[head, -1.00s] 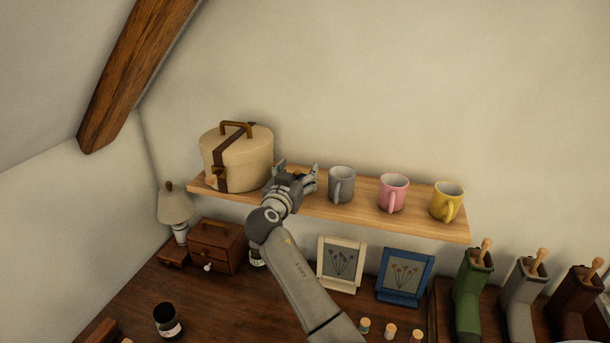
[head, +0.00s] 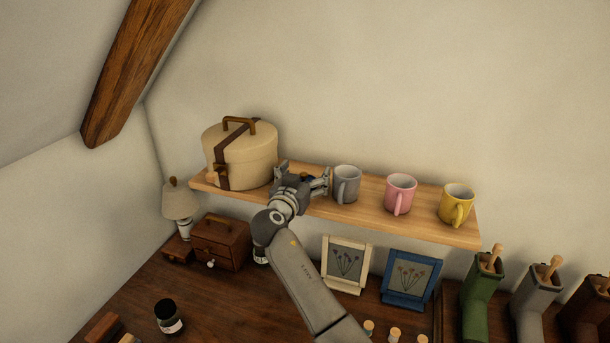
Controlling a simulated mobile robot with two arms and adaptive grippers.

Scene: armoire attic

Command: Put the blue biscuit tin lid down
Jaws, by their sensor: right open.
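My right gripper (head: 309,179) is over the wooden shelf, between the cream round box and the grey mug. Its fingers are spread open. A small dark blue patch, perhaps the blue biscuit tin lid (head: 307,177), shows between the fingers. It is mostly hidden by the gripper, so I cannot tell its full shape or whether it touches the shelf. My left gripper is not in view.
The shelf (head: 425,222) holds a cream round box (head: 255,160) at left, and a grey mug (head: 346,183), pink mug (head: 400,194) and yellow mug (head: 456,204) at right. Picture stands (head: 345,265) and a drawer box (head: 221,243) stand below.

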